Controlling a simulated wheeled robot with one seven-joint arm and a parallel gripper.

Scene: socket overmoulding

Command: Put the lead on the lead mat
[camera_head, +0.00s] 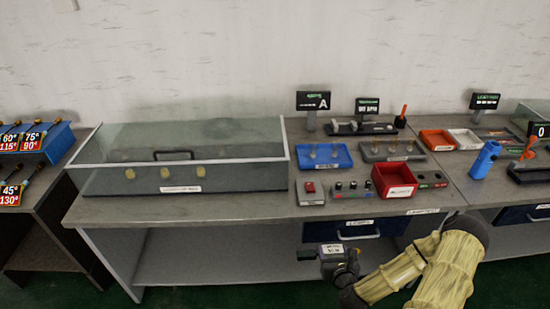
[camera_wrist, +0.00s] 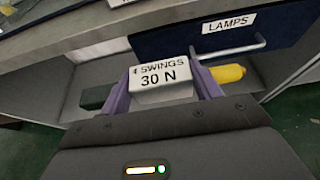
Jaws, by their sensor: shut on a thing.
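My gripper (camera_head: 338,262) hangs in front of the bench, below the top's front edge. In the wrist view its two purple fingers (camera_wrist: 162,82) are shut on a piece with a white label reading "4 SWINGS 30 N", which I take to be the lead (camera_wrist: 163,73). A dark green end shows left of the fingers and a yellow end on the right; their joins are hidden. In the head view a dark end sticks out left of the gripper. I cannot tell which surface is the lead mat; the small labels there are unreadable.
The bench (camera_head: 245,208) carries a glass-sided case (camera_head: 200,180), a blue tray (camera_head: 340,165), a grey tray (camera_head: 420,155) and a red bin (camera_head: 395,180). A blue cylinder (camera_head: 485,160) stands on the right bench. A drawer (camera_head: 325,233) labelled LAMPS is near my gripper.

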